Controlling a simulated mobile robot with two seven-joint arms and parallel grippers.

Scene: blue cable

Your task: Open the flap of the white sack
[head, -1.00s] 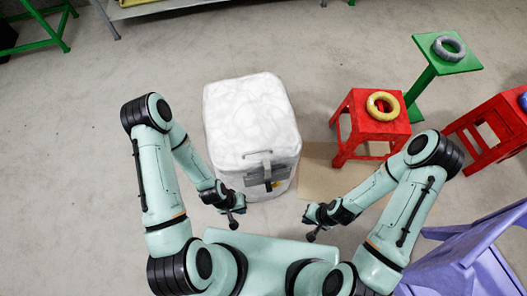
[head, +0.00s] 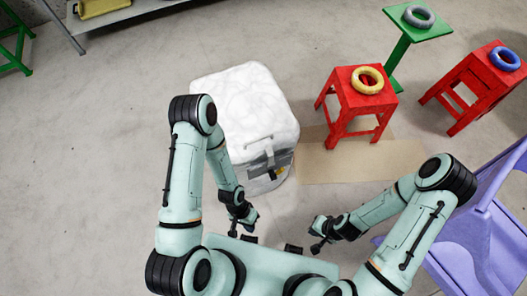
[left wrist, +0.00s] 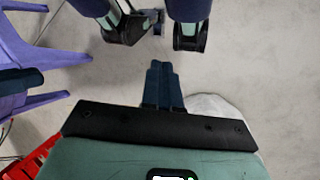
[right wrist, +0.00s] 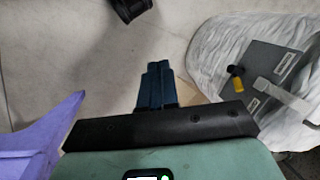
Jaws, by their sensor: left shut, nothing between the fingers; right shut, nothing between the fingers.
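The white sack (head: 240,95) stands upright on the floor in front of me, behind my left arm in the head view. On its near side are a handle-like strap (head: 262,147) and a small yellow and black part (head: 277,174). In the right wrist view the sack (right wrist: 222,45) shows a grey panel (right wrist: 270,70), a pale strap (right wrist: 285,95) and a yellow piece (right wrist: 238,83). The left wrist view shows only a white edge of it (left wrist: 220,106). My left gripper (head: 236,229) is shut and empty, just below the sack. My right gripper (head: 317,245) is shut and empty, right of it and apart.
A red stool (head: 361,95) with a yellow ring, a green stand (head: 418,26) with a grey ring and another red stool (head: 478,85) with a blue ring stand at right. A purple chair (head: 480,225) is near my right arm. Cardboard (head: 365,162) lies beside the sack.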

